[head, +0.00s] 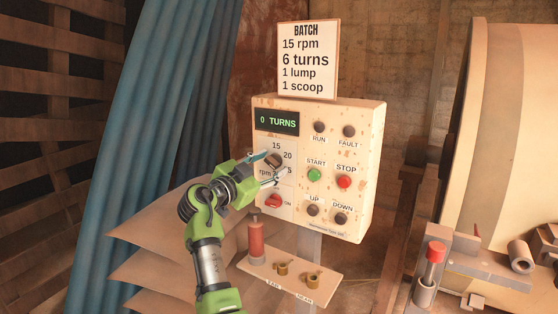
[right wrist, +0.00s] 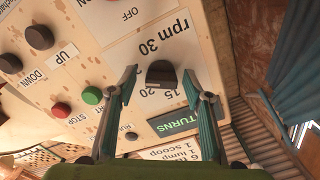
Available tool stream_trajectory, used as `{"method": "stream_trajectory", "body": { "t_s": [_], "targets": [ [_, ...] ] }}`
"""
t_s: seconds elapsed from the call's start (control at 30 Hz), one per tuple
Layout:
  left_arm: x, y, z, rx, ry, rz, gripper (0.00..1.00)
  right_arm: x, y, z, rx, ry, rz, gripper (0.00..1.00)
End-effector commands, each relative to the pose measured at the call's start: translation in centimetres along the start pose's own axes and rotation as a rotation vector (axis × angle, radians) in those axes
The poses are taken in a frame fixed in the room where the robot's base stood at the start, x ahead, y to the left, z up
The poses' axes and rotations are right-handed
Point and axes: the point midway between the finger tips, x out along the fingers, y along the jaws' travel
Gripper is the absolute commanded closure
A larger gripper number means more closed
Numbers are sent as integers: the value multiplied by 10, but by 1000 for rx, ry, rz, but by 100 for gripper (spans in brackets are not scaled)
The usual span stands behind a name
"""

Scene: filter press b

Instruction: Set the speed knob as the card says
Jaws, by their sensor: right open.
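The batch card (head: 308,60) above the panel reads 15 rpm, 6 turns, 1 lump, 1 scoop. In the right wrist view the knob (right wrist: 161,73) also shows, near the labels 15, 20 and 30. I cannot tell which mark it points to. My right gripper (head: 275,165) is open, with its fingers (right wrist: 159,77) on either side of the knob and gaps showing. My left gripper is not in view.
The display (head: 277,122) reads 0 TURNS. The red switch (head: 274,201) marked ON sits just below the knob. The green START (head: 314,175) and red STOP (head: 344,182) buttons are to its right. A small shelf (head: 290,279) holds a red cylinder and brass pieces below.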

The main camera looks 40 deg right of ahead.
Motion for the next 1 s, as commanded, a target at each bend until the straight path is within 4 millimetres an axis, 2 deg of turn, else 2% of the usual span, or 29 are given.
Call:
{"method": "stream_trajectory", "body": {
  "t_s": [0.3,0.33,0.47,0.5,0.77,1.0],
  "targets": [
    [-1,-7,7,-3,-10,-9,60,-1,-1,1,0,0,0,54],
    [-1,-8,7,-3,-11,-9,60,-1,-1,1,0,0,0,57],
    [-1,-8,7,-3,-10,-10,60,-1,-1,0,0,0,0,91],
    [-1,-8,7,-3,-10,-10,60,-1,-1,0,0,0,0,93],
    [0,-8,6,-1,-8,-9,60,-1,-1,0,-13,1,-1,92],
    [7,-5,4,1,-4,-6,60,-1,-1,0,-106,4,-3,92]
  ]
}}
